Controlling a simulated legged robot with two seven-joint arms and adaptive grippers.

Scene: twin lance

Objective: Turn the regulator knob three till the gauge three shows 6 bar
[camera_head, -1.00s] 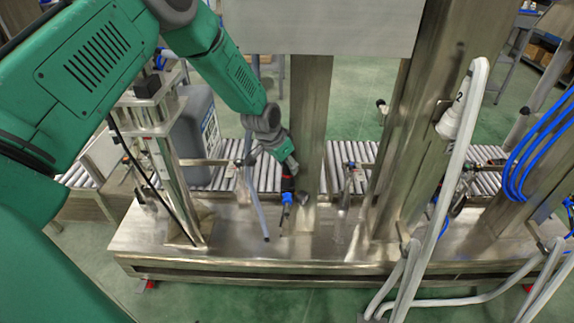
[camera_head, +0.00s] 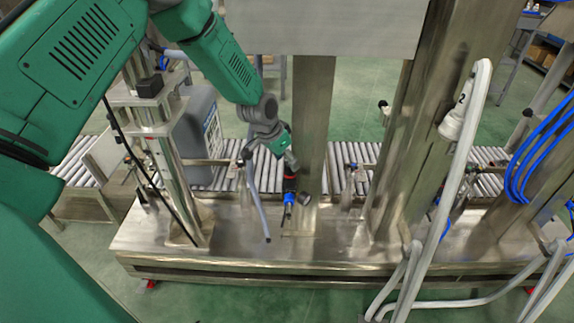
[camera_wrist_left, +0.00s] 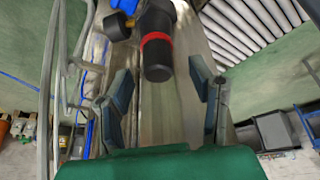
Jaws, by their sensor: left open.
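A regulator with a black knob and a blue lower part (camera_head: 289,192) stands at the front of the steel column. In the left wrist view its black knob (camera_wrist_left: 157,58) with a red ring lies ahead of my fingers, near the middle of the opening. My left gripper (camera_head: 290,163) is open and just above the knob; in the wrist view its two fingers (camera_wrist_left: 160,76) stand apart on either side, with no clear contact. A small round dark part (camera_head: 305,199), perhaps the gauge, sits right of the regulator; no reading is legible. My right gripper is not seen.
The steel column (camera_head: 312,130) rises close behind the regulator. A roller conveyor (camera_head: 345,160) runs behind the steel base (camera_head: 190,258). A grey canister (camera_head: 200,135) stands at left. A thin grey tube (camera_head: 258,200) hangs left of the regulator. A thick white hose (camera_head: 462,150) hangs at right.

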